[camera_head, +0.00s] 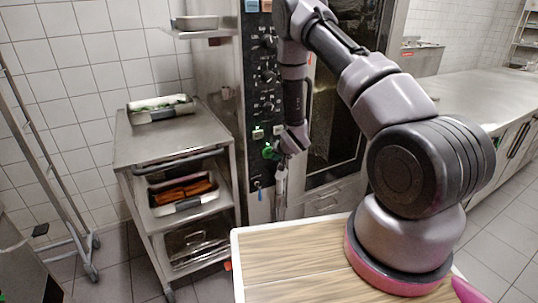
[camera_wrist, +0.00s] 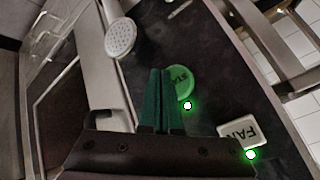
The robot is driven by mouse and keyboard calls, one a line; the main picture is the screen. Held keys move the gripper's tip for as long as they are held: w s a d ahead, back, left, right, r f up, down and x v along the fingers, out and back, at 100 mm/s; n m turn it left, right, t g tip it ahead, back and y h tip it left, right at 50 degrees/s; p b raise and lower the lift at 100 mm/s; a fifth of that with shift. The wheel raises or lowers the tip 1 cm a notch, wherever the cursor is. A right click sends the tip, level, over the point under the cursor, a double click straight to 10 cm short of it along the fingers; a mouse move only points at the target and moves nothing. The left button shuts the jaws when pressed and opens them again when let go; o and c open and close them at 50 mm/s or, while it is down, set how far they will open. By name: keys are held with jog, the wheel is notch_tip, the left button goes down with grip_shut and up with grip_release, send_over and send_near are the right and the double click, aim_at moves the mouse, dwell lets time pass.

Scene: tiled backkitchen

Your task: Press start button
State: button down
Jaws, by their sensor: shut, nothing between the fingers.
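The round green start button (camera_wrist: 184,80) is on the dark control panel, just right of my fingertips in the wrist view. My gripper (camera_wrist: 160,72) has its two dark green fingers together with nothing between them. The fingers overlap the left edge of the button in the picture, and I cannot tell whether they touch it. A small green light (camera_wrist: 187,105) glows beside the button. In the head view my gripper (camera_head: 275,150) is close to the lower part of the oven's control panel (camera_head: 256,102), where green shows, but button and fingertips are hard to separate.
A pale square FAN button (camera_wrist: 243,134) with its own lit green light is beside the start button. A shower head (camera_wrist: 120,38) is left of my fingers. A steel cart (camera_head: 160,148) with trays stands left of the oven. A wooden board top (camera_head: 290,262) is in front.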

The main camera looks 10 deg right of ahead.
jog(key=s, duration=0.1)
jog(key=s+d, duration=0.1)
jog(key=s, duration=0.1)
jog(key=shift+s, duration=0.25)
jog(key=shift+d, duration=0.1)
dwell(0.3)
jog(key=w+d+r+h, duration=0.1)
jog(key=d+r, duration=0.2)
jog(key=r, duration=1.6)
jog(key=s+d+r, duration=0.1)
jog(key=s+r, duration=0.2)
jog(key=r, duration=0.4)
jog(key=s+d+r, duration=0.1)
jog(key=s+r, duration=0.2)
jog(key=r, duration=0.5)
jog(key=s+r, duration=0.5)
jog(key=s, duration=0.4)
jog(key=s+a+r+g, duration=0.1)
jog(key=s+r, duration=0.4)
jog(key=s, duration=0.5)
jog(key=s+r+n+y, duration=0.1)
jog(key=s+r, duration=0.5)
jog(key=s, duration=0.4)
jog(key=shift+a, duration=0.25)
